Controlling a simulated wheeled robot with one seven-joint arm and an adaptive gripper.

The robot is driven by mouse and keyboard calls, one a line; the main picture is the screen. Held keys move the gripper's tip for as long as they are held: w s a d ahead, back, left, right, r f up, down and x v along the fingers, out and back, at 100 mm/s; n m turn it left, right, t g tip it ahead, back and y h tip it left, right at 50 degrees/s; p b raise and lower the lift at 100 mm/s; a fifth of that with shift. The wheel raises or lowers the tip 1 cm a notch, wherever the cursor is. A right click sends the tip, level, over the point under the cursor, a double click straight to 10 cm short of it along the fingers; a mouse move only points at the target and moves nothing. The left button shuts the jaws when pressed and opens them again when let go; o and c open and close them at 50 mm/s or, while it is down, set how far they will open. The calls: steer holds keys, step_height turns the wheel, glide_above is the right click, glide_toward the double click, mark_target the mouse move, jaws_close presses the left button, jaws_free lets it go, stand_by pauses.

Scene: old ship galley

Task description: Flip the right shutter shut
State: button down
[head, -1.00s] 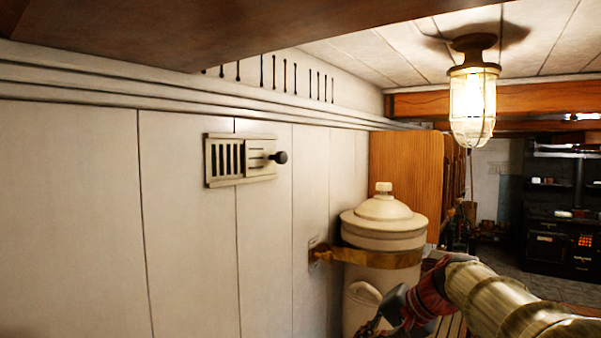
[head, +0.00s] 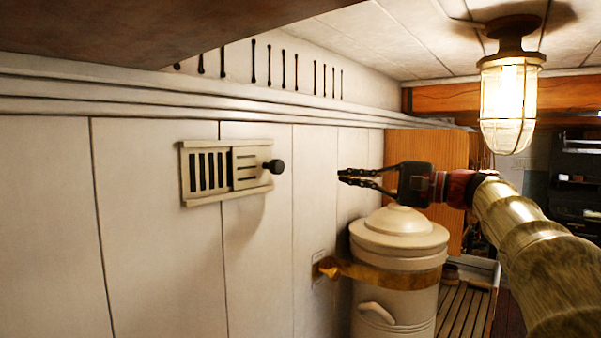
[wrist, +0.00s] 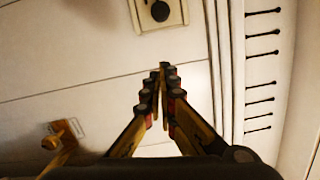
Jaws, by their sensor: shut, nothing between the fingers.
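No hinged shutter shows. On the white wall is a small cream vent (head: 187,186) with open dark slots at its left and a slatted plate (head: 245,177) at its right. A black knob (head: 273,166) stands out from the plate. In the wrist view, part of the vent (wrist: 176,17) and the knob (wrist: 160,11) show at the top edge. My gripper (head: 340,176) is shut and empty, to the right of the knob and apart from it, pointing left. Its closed fingertips (wrist: 163,68) are below the knob in the wrist view.
A cream lidded canister (head: 395,262) with a brass band (head: 385,276) stands below my gripper. A caged lamp (head: 510,100) hangs at upper right. A wooden cabinet (head: 455,150) is behind. The wall between knob and gripper is clear.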

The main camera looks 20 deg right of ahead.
steer(key=w+a+r+p, duration=0.1)
steer(key=w+a+p, duration=0.2)
steer(key=a, duration=0.7)
steer(key=shift+w+a, duration=0.2)
steer(key=shift+w, duration=0.9)
steer(key=shift+s+a, duration=0.15)
steer(key=s+a+b, duration=0.6)
steer(key=a, duration=0.2)
steer(key=shift+s+a, duration=0.2)
steer(key=shift+a, duration=0.2)
steer(key=shift+w, duration=0.1)
